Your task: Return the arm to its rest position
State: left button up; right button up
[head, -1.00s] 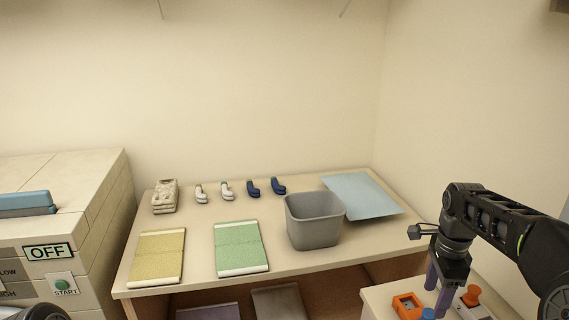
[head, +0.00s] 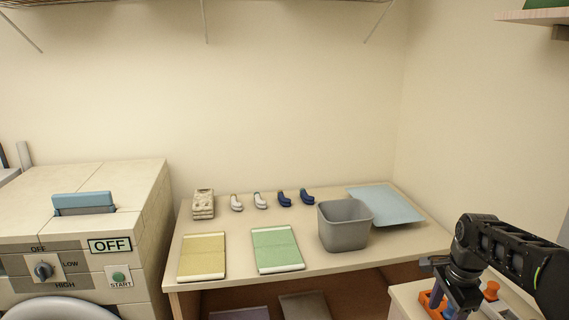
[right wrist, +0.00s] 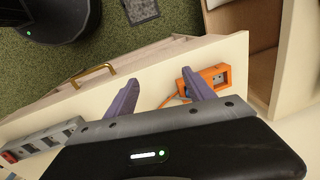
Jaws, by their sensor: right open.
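My right arm comes in from the right in the head view, bent down over the small cabinet at the lower right. Its fingers are cut off by the bottom edge there. In the right wrist view my right gripper (right wrist: 158,98) shows two purple fingers spread apart with nothing between them. Below it are the cabinet top (right wrist: 146,90) and an orange block-like device (right wrist: 208,77), close behind the right finger. My left gripper is not in view.
A table (head: 222,284) holds a grey bin (head: 344,228), yellow (head: 202,257) and green (head: 277,249) pads, a blue sheet (head: 386,205) and several small shoe-like items. A machine (head: 100,230) stands left. In the wrist view, a power strip (right wrist: 45,140) and drawer handle (right wrist: 92,76) show.

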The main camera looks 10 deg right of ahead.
jog(key=w+a+f+n+t, duration=0.3)
jog(key=w+a+f+n, duration=0.2)
jog(key=a+f+n, duration=0.15)
jog(key=s+a+f+n+y, duration=0.25)
jog(key=a+f+n, duration=0.35)
jog(key=a+f, duration=0.7)
jog(key=s+a+f+n+g, duration=0.1)
jog(key=s+a+f, duration=0.4)
jog(key=s, duration=0.4)
jog(key=s+a+f+n+g+y, duration=0.1)
jog(key=s+a+f, duration=0.4)
jog(key=s, duration=0.4)
jog(key=s+a+f+n+g+y, duration=0.1)
jog(key=s+a+f+n+g, duration=0.1)
jog(key=s+a+f, duration=0.3)
jog(key=s, duration=0.4)
jog(key=shift+s+f, duration=0.25)
jog(key=shift+f, duration=0.15)
jog(key=shift+c, duration=0.5)
